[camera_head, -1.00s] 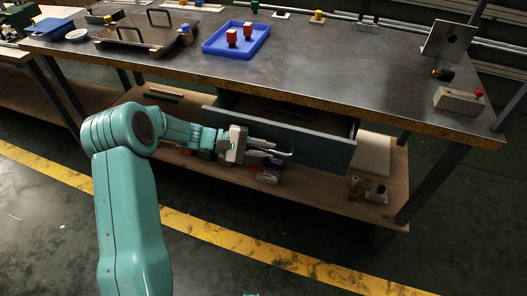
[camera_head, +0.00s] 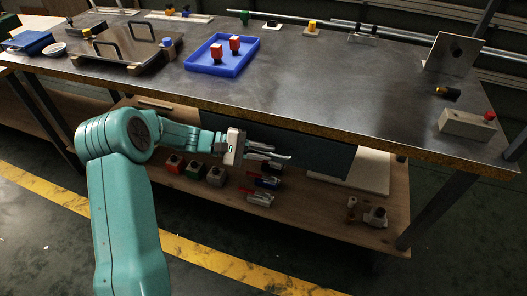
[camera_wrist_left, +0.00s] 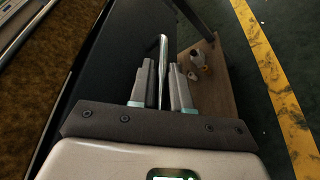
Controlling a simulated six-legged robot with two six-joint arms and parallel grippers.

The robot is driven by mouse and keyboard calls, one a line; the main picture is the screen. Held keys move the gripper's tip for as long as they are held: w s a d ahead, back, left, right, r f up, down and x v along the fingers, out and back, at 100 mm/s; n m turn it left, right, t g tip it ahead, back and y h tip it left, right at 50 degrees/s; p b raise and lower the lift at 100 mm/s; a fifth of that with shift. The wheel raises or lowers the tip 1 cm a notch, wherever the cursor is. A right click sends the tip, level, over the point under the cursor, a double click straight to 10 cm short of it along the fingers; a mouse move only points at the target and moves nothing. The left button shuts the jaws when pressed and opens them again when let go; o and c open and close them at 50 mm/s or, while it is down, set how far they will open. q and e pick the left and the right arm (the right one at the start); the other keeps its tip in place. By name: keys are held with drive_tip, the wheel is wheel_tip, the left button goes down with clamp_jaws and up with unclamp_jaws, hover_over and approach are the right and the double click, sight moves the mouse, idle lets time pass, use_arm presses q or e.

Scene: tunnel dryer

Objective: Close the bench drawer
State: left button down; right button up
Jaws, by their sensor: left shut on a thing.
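The bench drawer has a dark grey front (camera_head: 315,150) under the bench top's front edge. In the head view no drawer interior shows, and the front sits close under the edge. Whether it is fully flush I cannot tell. My left gripper (camera_head: 272,157) is at the drawer front, shut on the drawer handle. In the left wrist view the handle (camera_wrist_left: 163,50) is a pale bar between the two fingers of the left gripper (camera_wrist_left: 162,88), beside the dark drawer front (camera_wrist_left: 118,60). My right gripper is not in view.
The bench top (camera_head: 300,95) carries a blue tray (camera_head: 245,63) with two red-orange blocks, and a metal plate with handles (camera_head: 122,50). The wooden lower shelf (camera_head: 320,205) holds several small parts below my gripper. The floor in front is clear, with a yellow line (camera_head: 190,260).

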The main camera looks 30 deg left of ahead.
use_arm(q)
drive_tip(key=shift+w+r, duration=0.15)
drive_tip(key=shift+w, duration=0.05)
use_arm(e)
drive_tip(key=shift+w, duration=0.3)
use_arm(q)
drive_tip(key=shift+a, duration=0.1)
drive_tip(key=c, duration=1.4)
unclamp_jaws()
drive_tip(key=shift+c, duration=0.2)
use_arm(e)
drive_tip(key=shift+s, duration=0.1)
use_arm(q)
drive_tip(key=p+v, duration=0.1)
drive_tip(key=v, duration=1.5)
drive_tip(key=shift+s, duration=0.3)
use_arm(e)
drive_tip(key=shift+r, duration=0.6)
